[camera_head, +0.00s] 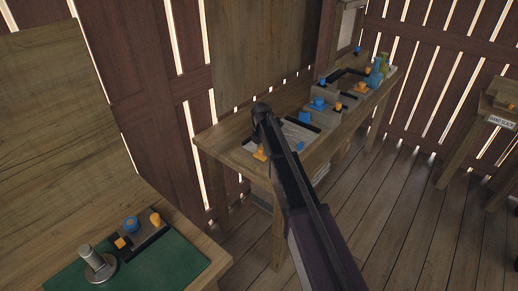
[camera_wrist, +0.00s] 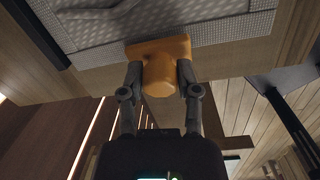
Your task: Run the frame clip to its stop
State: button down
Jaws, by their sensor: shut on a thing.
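An orange clip (camera_wrist: 158,50) sits at the edge of a grey patterned frame (camera_wrist: 215,22) in the wrist view. Its wide part lies against the frame's border and its narrower rounded part points towards me. My gripper (camera_wrist: 160,82) has one finger on each side of that narrower part and is shut on it. In the head view an orange piece, apparently the same clip (camera_head: 260,154), shows at the front left of the pale panel (camera_head: 288,140) on the middle bench. My arm covers part of the panel and hides the fingers there.
The wooden bench (camera_head: 215,143) carries grey blocks with blue and orange knobs (camera_head: 318,103) further right. A green mat (camera_head: 180,262) with a metal post (camera_head: 96,262) lies on a nearer table at lower left. A labelled stand (camera_head: 500,122) is at far right. The plank floor between is clear.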

jog(key=shift+w+d+f+g+y+b, duration=0.2)
jog(key=shift+w+f+g+y+b, duration=0.2)
jog(key=shift+g+y, duration=0.45)
jog(key=shift+c, duration=1.7)
grip_release()
jog(key=shift+s+r, duration=0.1)
jog(key=shift+r, duration=0.05)
